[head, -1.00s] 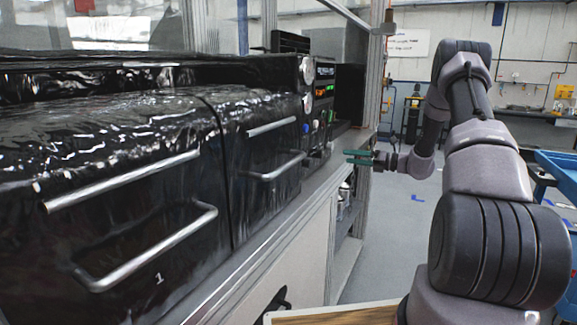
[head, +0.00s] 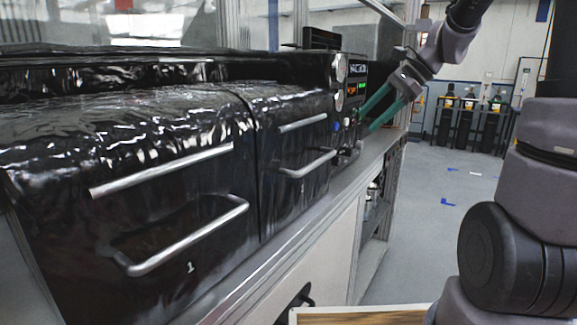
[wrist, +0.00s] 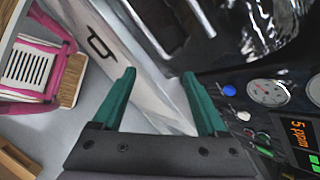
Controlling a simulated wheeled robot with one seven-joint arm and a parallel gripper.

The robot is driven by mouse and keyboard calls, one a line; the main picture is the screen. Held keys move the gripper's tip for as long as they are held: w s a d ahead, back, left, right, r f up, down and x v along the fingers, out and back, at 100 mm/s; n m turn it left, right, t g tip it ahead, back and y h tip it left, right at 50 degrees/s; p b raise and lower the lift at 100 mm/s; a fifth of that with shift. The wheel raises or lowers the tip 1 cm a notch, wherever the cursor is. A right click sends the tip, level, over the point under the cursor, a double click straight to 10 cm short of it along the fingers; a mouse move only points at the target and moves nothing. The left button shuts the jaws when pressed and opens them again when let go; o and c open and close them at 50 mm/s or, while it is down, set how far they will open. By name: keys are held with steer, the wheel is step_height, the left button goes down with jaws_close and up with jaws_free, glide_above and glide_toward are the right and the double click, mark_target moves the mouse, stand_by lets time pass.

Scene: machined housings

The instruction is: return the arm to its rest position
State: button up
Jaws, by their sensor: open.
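My gripper (head: 368,116) has green fingers and is at the upper right of the head view, in front of the gauge and display panel at the far end of the black machine. The fingers point down and to the left. In the wrist view my gripper (wrist: 158,75) shows its two green fingers spread apart with nothing between them. My arm rises at the right of the head view, and part of it is cut off by the top edge.
The black machine (head: 120,140) with metal bar handles fills the left. Its panel has gauges (wrist: 268,92) and an orange display (wrist: 298,133) close to the fingers. A pink-framed item (wrist: 38,68) shows at the wrist view's left. Floor (head: 440,235) is clear; gas cylinders (head: 468,118) stand behind.

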steer(key=s+d+r+n+t+h, duration=0.2)
steer(key=s+n, duration=0.3)
steer(key=s, duration=0.3)
steer(key=s+d+r+n+t+h, duration=0.1)
steer(key=s+r+n+t+h, duration=0.1)
steer(key=s+n, duration=0.3)
steer(key=shift+s+d+r+n+t+h, duration=0.3)
steer(key=shift+s+h, duration=0.6)
steer(key=shift+s, duration=1.2)
steer(key=shift+d+f, duration=0.1)
